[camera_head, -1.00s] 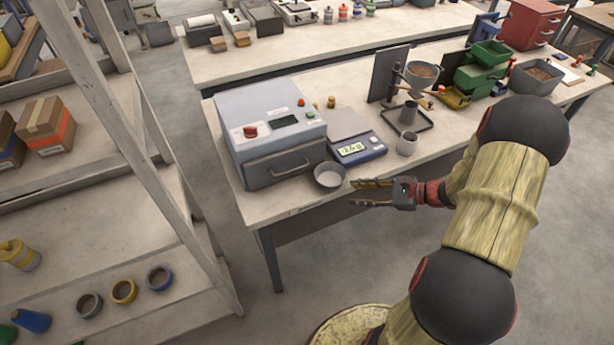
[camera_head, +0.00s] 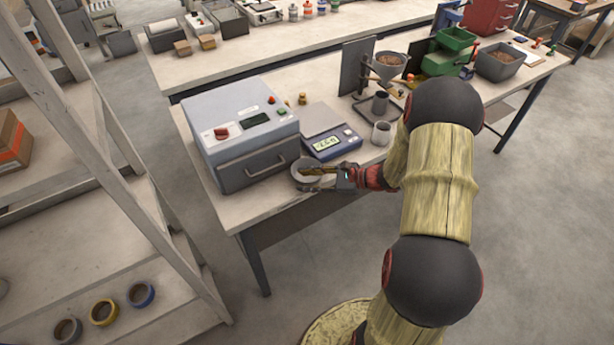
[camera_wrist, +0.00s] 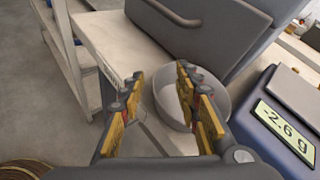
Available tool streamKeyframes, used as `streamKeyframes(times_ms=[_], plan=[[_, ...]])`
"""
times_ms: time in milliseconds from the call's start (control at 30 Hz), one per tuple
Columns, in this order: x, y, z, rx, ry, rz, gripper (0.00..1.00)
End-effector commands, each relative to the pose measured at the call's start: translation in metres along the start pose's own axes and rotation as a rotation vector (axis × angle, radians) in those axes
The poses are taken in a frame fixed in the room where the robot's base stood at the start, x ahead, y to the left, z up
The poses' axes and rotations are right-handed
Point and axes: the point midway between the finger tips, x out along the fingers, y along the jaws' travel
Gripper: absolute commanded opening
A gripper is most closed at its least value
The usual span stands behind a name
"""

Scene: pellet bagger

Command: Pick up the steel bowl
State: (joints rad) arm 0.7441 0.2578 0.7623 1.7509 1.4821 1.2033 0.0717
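The steel bowl (camera_head: 297,177) is a small round grey bowl, upright near the table's front edge, in front of the grey machine and left of the scale. In the head view my gripper (camera_head: 312,178) is at the bowl, its fingers overlapping the bowl's near right part. The wrist view shows the bowl (camera_wrist: 217,98) empty inside. There my gripper (camera_wrist: 160,78) has its two yellow-padded fingers apart. The right finger overlaps the bowl's inside and the left finger is outside it, with the left rim between them. I cannot tell whether either finger touches the bowl.
The grey machine with a drawer handle (camera_head: 240,135) stands close behind the bowl. The scale (camera_head: 328,143) reads -2.6 g in the wrist view. A grey cup (camera_head: 381,134) stands right of the scale. A shelf rack (camera_head: 130,200) is to the left, with floor between.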

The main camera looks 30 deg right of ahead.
Motion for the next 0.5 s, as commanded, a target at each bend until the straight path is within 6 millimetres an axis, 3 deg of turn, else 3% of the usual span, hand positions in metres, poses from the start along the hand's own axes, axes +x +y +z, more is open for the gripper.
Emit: streamKeyframes(times_ms=[167, 400, 500], plan=[[0.017, 0.000, 0.000, -0.001, 0.001, 0.001, 0.33], [0.017, 0.000, 0.000, 0.000, 0.001, -0.001, 0.33], [0.017, 0.000, 0.000, 0.000, 0.001, -0.001, 0.28]])
